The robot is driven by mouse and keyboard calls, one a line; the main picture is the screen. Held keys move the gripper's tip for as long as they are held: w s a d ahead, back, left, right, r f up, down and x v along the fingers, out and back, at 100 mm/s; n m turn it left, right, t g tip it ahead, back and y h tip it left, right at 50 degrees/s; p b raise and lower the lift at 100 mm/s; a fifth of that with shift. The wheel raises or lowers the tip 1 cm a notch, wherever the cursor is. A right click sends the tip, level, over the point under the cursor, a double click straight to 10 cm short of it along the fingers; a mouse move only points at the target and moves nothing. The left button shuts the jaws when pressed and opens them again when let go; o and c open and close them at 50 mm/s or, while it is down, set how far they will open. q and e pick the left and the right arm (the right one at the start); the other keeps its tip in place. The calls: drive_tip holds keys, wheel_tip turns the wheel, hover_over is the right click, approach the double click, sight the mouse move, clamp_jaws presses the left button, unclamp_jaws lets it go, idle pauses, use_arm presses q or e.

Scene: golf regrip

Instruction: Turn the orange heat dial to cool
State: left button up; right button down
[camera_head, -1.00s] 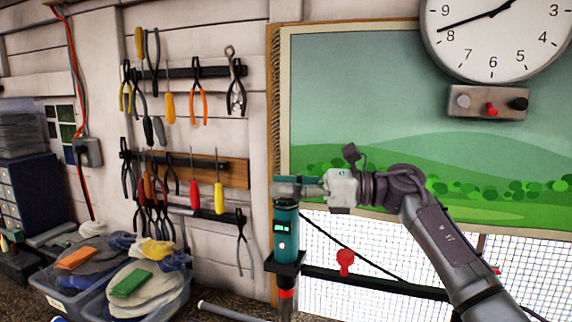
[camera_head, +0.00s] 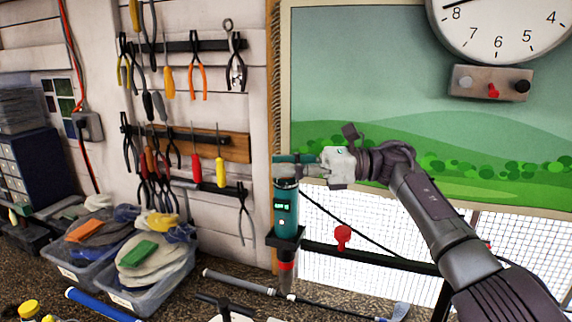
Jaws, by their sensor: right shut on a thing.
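A teal heat tool (camera_head: 285,212) stands upright in a dark holder (camera_head: 285,240), with a small lit green display on its front. Below the holder is an orange-red band (camera_head: 287,266); I cannot tell for sure whether it is the heat dial. My right gripper (camera_head: 290,166) comes in from the right and is shut at the top of the teal tool, around its upper end. Its fingers hide part of that end, so the exact hold is unclear. My left gripper is not in view.
A golf club (camera_head: 245,284) lies on the bench below. Bins of cloths (camera_head: 140,288) stand at the left. Pliers and screwdrivers hang on the wall behind. A clock box (camera_head: 490,83) hangs above right.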

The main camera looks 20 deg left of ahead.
drive_tip(key=c, duration=0.8)
unclamp_jaws()
drive_tip(key=v, duration=0.7)
drive_tip(key=shift+d, duration=0.25)
drive_tip(key=shift+w, duration=0.1)
